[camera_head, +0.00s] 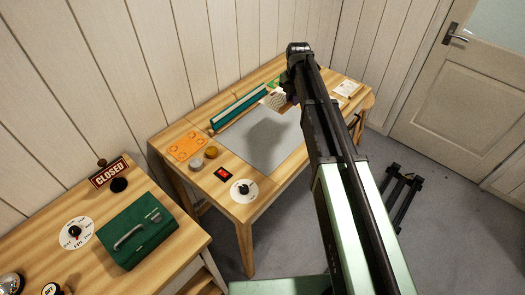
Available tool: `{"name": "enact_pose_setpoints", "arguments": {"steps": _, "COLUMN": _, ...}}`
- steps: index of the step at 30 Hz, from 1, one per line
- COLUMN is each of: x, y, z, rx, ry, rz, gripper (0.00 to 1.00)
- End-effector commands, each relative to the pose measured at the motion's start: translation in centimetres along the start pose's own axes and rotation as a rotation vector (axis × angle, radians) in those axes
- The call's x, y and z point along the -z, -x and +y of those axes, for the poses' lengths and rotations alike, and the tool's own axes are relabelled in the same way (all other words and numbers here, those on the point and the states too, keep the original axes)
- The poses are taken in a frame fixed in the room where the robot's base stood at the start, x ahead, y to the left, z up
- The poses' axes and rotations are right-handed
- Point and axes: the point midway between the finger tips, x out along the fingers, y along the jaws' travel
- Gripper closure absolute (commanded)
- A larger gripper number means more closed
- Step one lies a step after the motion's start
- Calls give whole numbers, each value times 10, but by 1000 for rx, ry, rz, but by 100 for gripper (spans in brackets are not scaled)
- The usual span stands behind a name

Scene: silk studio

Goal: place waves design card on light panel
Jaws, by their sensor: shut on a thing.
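The light panel (236,145) is a flat grey sheet set in the wooden table, with a soft shadow on its middle. My gripper (284,94) is above the panel's back right part, mostly hidden by my arm. It is shut on a pale card (273,100) with a fine pattern, held tilted and seemingly above the surface. The pattern is too small to tell whether it is waves. A small green piece shows by the gripper.
A green rack (238,108) runs along the panel's back edge. An orange card (187,146), two small round pots, a red-and-black switch (223,173) and a white dial (243,190) lie left and front. Pale cards (347,88) lie at the right end. A green case (137,230) stands on the nearer table.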

Motion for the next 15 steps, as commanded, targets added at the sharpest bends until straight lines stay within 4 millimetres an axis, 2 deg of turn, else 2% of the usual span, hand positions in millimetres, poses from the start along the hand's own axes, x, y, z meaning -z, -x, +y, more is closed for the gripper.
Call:
{"name": "enact_pose_setpoints", "arguments": {"steps": 4, "x": 0, "y": -2, "z": 0, "rx": 0, "ry": -6, "rz": 0, "gripper": 100}}
{"name": "enact_pose_setpoints", "arguments": {"steps": 7, "x": 0, "y": -18, "z": 0, "rx": 0, "ry": -6, "rz": 0, "gripper": 100}}
{"name": "enact_pose_setpoints", "arguments": {"steps": 11, "x": 0, "y": -59, "z": 0, "rx": 0, "ry": -6, "rz": 0, "gripper": 100}}
{"name": "enact_pose_setpoints", "arguments": {"steps": 15, "x": 0, "y": -110, "z": 0, "rx": 0, "ry": -5, "rz": 0, "gripper": 100}}
